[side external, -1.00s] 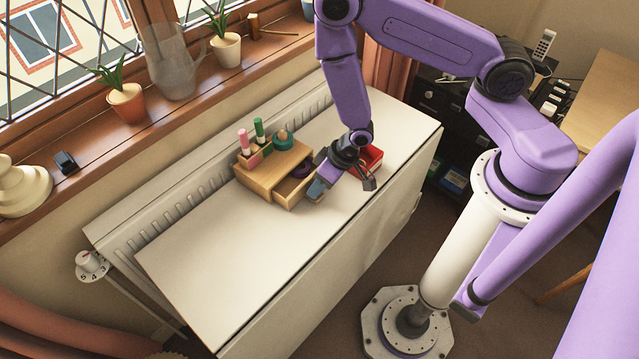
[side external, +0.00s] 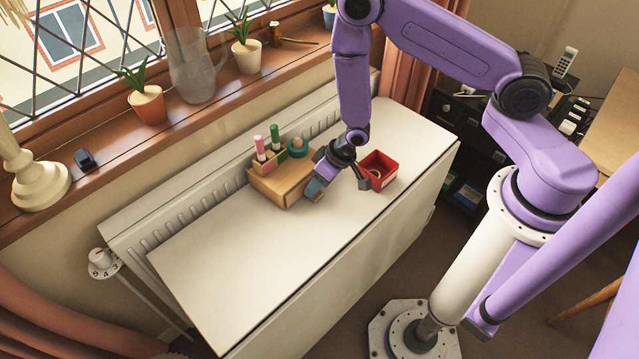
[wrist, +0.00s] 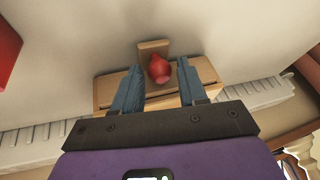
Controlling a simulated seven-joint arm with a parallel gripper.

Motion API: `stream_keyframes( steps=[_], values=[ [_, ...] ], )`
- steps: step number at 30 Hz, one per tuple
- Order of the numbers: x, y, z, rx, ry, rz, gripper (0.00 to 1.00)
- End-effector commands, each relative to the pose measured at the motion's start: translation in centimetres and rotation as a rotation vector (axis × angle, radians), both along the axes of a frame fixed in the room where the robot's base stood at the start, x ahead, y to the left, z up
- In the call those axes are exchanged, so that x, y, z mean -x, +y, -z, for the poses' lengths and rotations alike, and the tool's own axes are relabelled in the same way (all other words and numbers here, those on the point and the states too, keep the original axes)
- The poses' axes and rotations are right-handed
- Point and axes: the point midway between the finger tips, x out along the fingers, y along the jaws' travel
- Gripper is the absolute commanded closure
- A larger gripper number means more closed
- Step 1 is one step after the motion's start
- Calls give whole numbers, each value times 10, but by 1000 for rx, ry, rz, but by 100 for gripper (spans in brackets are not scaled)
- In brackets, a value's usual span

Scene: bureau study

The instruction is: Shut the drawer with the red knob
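The small wooden drawer box (side external: 276,181) stands on the white table, near the radiator. In the side view my gripper (side external: 315,188) is low, right at the box's front.
A red tray (side external: 393,178) stands to the right of my gripper. The white table (side external: 235,265) is clear at the front left.

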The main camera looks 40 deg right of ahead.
Motion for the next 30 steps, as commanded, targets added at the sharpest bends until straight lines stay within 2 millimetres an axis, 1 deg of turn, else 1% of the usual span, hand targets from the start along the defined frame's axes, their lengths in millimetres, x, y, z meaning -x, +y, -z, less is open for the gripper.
stream_keyframes(
  steps=[7,11,14,30],
  values=[
    [1,-1,0,1,1,1,59],
    [2,-2,-5,0,1,0,59],
    [5,-4,-15,0,0,0,59],
    [31,-26,-88,-1,-2,0,59]
  ],
)
